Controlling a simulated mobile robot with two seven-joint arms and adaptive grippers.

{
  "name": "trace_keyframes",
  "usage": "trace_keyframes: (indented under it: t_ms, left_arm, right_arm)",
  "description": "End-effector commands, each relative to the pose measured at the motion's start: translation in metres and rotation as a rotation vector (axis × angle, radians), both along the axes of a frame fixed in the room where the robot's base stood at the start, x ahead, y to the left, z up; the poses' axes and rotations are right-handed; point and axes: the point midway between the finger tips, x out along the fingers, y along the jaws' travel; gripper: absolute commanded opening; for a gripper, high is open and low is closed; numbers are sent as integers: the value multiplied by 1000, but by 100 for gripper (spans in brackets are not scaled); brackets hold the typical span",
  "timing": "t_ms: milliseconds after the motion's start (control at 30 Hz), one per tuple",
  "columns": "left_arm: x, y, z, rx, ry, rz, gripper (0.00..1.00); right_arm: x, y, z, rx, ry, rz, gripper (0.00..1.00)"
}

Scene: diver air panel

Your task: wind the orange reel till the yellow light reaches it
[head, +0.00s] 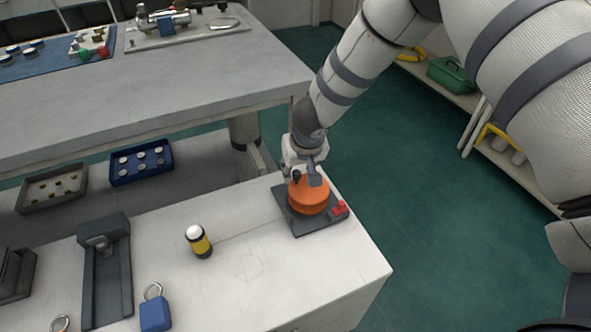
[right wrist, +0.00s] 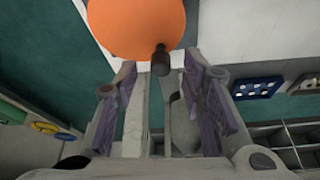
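The orange reel (head: 308,197) stands on a dark base plate (head: 305,222) near the right end of the white bench. In the right wrist view the reel (right wrist: 137,25) fills the top, with a dark handle knob (right wrist: 161,60) sticking out from it. My right gripper (head: 304,172) is at the reel's far upper side. In its wrist view my right gripper (right wrist: 160,75) has its fingers apart, with the knob between or just beyond the tips; contact is not visible. The yellow light (head: 199,243), banded black with a white top, stands upright left of the reel. My left gripper is out of view.
A red part (head: 340,209) sits on the base plate's right corner. A thin line runs along the bench between light and reel. A blue padlock-like block (head: 155,313) and a dark fixture (head: 106,270) lie left. A grey table (head: 190,85) stands behind.

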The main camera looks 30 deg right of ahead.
Motion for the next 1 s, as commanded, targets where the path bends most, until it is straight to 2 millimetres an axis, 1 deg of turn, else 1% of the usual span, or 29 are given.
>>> trace_keyframes:
  t_ms: [33, 133, 233, 433, 467, 500, 567, 600, 633, 867, 1000]
  left_arm:
    - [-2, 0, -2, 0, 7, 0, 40]
    - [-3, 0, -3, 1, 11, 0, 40]
    - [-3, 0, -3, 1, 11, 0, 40]
    - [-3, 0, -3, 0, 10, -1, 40]
    - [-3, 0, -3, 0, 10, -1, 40]
    - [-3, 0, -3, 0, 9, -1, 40]
    - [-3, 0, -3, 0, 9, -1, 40]
    - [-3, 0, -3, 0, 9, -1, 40]
    - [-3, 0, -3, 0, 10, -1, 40]
    - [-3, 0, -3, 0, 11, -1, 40]
    - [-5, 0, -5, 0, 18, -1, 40]
  right_arm:
    - [3, -1, -10, 0, 2, 0, 38]
    - [8, -1, -18, -1, -1, 0, 38]
    - [10, -2, -20, 0, -3, -1, 38]
    - [10, -2, -19, 0, -5, -1, 38]
    - [10, -2, -19, -1, -5, -1, 33]
    - [10, -2, -19, -1, -5, -1, 24]
    - [10, -2, -19, -1, -5, -1, 10]
    - [10, -2, -19, -1, -5, -1, 1]
    - [10, -2, -19, -1, -5, -1, 0]
    - [10, -2, -19, -1, -5, -6, 0]
    - [11, -3, -20, 0, -4, -39, 0]
